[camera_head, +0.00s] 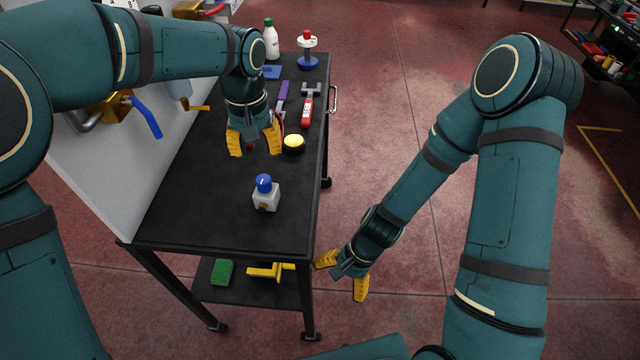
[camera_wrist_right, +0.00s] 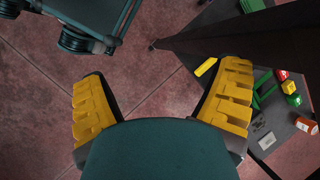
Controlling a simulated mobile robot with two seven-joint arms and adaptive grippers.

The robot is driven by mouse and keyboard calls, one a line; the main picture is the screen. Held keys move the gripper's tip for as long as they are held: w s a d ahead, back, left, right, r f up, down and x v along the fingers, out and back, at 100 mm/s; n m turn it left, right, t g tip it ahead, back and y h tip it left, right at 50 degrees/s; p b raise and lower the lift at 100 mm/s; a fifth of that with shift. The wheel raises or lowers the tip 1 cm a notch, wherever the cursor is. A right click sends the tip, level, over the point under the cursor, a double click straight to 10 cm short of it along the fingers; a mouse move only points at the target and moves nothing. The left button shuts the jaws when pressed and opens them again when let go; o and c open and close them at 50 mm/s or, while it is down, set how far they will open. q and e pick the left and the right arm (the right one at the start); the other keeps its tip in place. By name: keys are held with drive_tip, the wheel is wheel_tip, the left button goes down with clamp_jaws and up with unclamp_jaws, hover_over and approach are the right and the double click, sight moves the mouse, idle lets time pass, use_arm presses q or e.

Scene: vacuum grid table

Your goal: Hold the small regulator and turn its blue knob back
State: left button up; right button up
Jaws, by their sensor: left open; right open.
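The small regulator (camera_head: 266,199) is a light grey block with a blue knob (camera_head: 264,183) on top and a brassy fitting on its front. It stands upright on the black table top, near its front. My left gripper (camera_head: 254,149) is open and empty above the table, behind the regulator and slightly left of it. My right gripper (camera_head: 340,277) is open and empty beyond the table's right edge, low over the floor. Its yellow fingers also show in the right wrist view (camera_wrist_right: 163,105), with only floor between them.
A black and yellow round object (camera_head: 293,143) lies close to my left gripper. Behind are a red-labelled tool (camera_head: 306,110), a purple-handled tool (camera_head: 282,97), a white bottle (camera_head: 271,40) and a blue-based stand (camera_head: 307,60). A grey panel (camera_head: 110,165) borders the left. The table front is clear.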

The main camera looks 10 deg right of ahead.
drive_tip(key=w+a+r+m+t+y, duration=0.2)
drive_tip(key=w+r+m+y, duration=0.2)
drive_tip(key=w+r+m, duration=0.3)
drive_tip(key=m+t+y, duration=0.3)
drive_tip(key=m+t, duration=0.2)
drive_tip(key=m, duration=0.1)
approach(277, 194)
drive_tip(key=shift+g, duration=0.3)
drive_tip(key=x, duration=1.2)
drive_tip(key=shift+w+a+r, duration=0.1)
drive_tip(key=shift+a+r, duration=0.05)
